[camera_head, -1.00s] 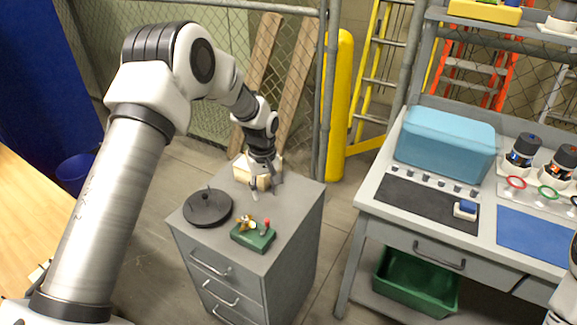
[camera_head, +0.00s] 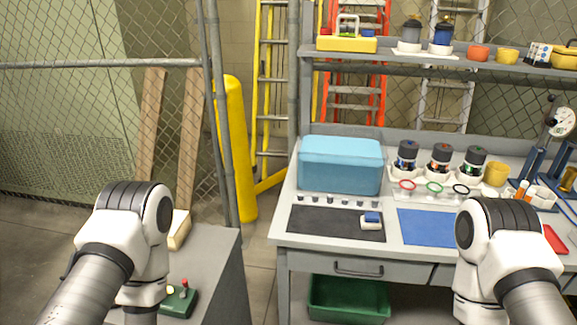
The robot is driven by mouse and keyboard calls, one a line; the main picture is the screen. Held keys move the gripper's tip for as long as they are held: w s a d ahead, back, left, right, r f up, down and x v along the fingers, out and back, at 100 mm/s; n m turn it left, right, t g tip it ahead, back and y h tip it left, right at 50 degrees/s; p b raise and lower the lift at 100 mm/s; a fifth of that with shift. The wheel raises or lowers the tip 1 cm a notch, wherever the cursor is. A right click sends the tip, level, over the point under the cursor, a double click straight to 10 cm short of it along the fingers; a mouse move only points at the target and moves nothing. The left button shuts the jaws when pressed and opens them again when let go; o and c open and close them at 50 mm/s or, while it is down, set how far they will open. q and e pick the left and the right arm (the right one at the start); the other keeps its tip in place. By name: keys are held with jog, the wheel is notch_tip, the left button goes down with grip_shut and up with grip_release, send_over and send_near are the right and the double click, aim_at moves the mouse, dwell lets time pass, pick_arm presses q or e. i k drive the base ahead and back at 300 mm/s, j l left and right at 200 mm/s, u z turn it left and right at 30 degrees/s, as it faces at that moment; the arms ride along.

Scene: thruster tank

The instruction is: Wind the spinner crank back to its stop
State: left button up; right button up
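The small green device (camera_head: 180,301) with a red knob (camera_head: 184,283) sits on top of the grey cabinet (camera_head: 217,263) at the lower left. It is partly cut off by my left arm, and I cannot make out its crank handle or its position. The dark round disc on the cabinet is not visible now. My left arm stands in front of the cabinet at the lower left, and its gripper is out of the picture. My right arm is at the lower right in front of the bench, and its gripper is out of the picture too.
A pale wooden block (camera_head: 179,230) lies at the cabinet's back edge. To the right stands a grey workbench (camera_head: 287,226) with a teal box (camera_head: 340,165), a dark mat (camera_head: 318,222), a blue mat (camera_head: 425,226) and several black-capped jars. A floor gap separates cabinet and bench.

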aim_at(183, 295)
jog(key=u, duration=1.1)
